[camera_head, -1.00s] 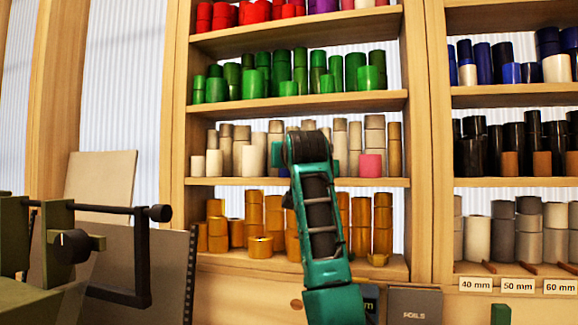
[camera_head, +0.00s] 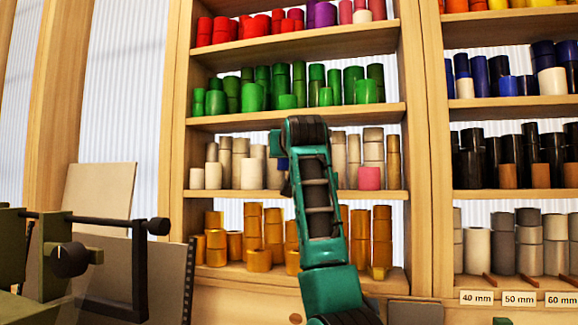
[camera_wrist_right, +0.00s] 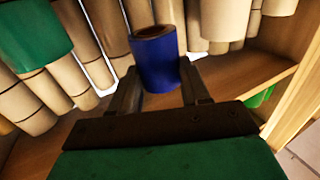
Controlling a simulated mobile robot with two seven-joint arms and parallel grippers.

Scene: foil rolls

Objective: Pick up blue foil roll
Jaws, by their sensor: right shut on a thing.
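The blue foil roll (camera_wrist_right: 156,58) stands between the two fingers of my right gripper (camera_wrist_right: 158,86) in the right wrist view. The fingers are shut on its lower part, and its open top end shows. In the head view, a small blue patch (camera_head: 283,163) shows just left of my right wrist, in front of the shelf of beige rolls. My right arm hides most of this gripper there. My left gripper is in neither current view.
Beige rolls (camera_wrist_right: 215,18) stand close behind the blue roll, with a green roll (camera_wrist_right: 30,35) at upper left. A wooden shelf upright (camera_wrist_right: 300,95) is at right. Shelves of green (camera_head: 253,96) and gold rolls (camera_head: 273,228) lie above and below. A dark green machine (camera_head: 70,258) stands at left.

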